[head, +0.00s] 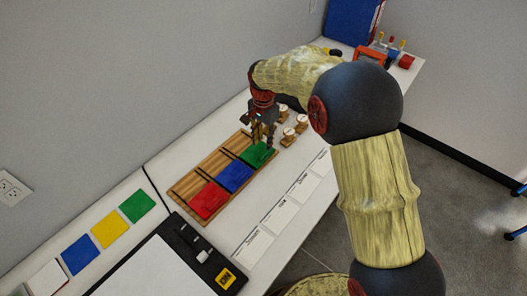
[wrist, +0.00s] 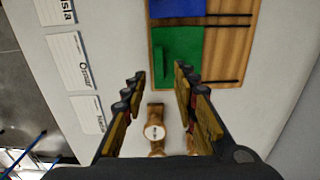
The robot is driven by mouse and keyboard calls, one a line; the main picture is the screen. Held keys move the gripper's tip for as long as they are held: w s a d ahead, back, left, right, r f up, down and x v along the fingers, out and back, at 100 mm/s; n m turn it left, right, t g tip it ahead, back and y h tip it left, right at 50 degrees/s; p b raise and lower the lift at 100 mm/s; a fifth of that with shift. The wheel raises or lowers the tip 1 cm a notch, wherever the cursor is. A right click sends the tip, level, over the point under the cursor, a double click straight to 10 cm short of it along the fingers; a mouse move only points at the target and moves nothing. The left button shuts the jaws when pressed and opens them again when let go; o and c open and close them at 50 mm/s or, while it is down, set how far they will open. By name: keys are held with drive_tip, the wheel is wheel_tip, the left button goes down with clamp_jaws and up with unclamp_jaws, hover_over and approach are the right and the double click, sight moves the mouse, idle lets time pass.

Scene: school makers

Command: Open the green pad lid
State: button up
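The green pad lid (head: 257,159) lies flat at the far right end of the row of pads on a striped wooden tray (head: 185,188). It looks closed. In the wrist view the green pad (wrist: 182,45) is just beyond my fingertips, with a darker green raised part on its near left side. My gripper (head: 263,141) points down over the green pad in the head view. In the wrist view my gripper (wrist: 160,76) is open, its fingers apart with nothing between the tips. Whether a finger touches the lid is unclear.
A blue pad (head: 235,176) and a red pad (head: 209,200) share the tray. Several wooden knobbed stamps (head: 289,136) stand close to the right of my gripper. White name cards (head: 252,245) lie along the table's front. Coloured squares (head: 109,228) lie at the left.

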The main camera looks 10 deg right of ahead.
sight(263, 152)
wheel_tip(263, 152, down, 6)
drive_tip(key=shift+f+b, duration=0.25)
drive_tip(key=shift+b, duration=0.8)
drive_tip(key=c, duration=0.3)
drive_tip(key=c, duration=0.4)
clamp_jaws()
